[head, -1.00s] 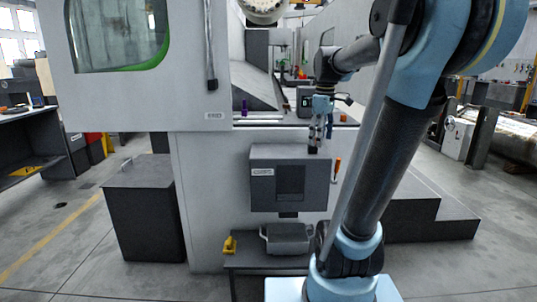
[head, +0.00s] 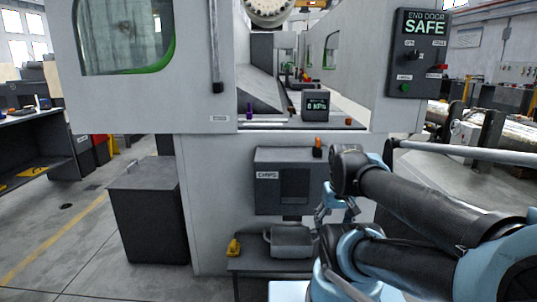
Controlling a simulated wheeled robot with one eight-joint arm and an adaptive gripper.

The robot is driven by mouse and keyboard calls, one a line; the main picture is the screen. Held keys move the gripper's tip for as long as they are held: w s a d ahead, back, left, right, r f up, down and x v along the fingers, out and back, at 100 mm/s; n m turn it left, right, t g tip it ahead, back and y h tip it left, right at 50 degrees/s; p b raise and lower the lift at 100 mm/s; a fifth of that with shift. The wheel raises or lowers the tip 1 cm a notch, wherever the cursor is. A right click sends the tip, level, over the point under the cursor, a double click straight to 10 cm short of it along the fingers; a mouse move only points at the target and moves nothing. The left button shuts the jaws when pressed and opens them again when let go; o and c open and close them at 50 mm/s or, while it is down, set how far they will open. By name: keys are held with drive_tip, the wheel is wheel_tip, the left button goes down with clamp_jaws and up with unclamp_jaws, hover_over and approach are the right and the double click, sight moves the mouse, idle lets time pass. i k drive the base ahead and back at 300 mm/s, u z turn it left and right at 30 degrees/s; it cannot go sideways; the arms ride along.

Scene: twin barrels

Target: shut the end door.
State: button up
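The end door (head: 150,100) looks like the large pale panel at the left of the machine, with a green-edged window and a dark upright handle (head: 217,70) near its right edge. To its right the machine front is open from that edge to the wall carrying the control panel, and the inside shows. The control panel (head: 420,50) at the upper right reads "END DOOR SAFE". My gripper (head: 322,218) is low, right of the CHIPS box and well below and right of the handle, apart from the door. It is small and partly hidden by my arm; its finger opening is unclear.
The CHIPS box (head: 285,205) is on the machine front, above a grey bin (head: 290,242) on a low shelf. Inside the opening stand a purple item (head: 249,108) and a "0 kPa" display (head: 316,104). A dark cabinet (head: 148,215) stands left. The floor in front left is clear.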

sight(119, 72)
drive_tip(key=u, duration=3.25)
drive_tip(key=k, duration=0.4)
drive_tip(key=z, duration=1.45)
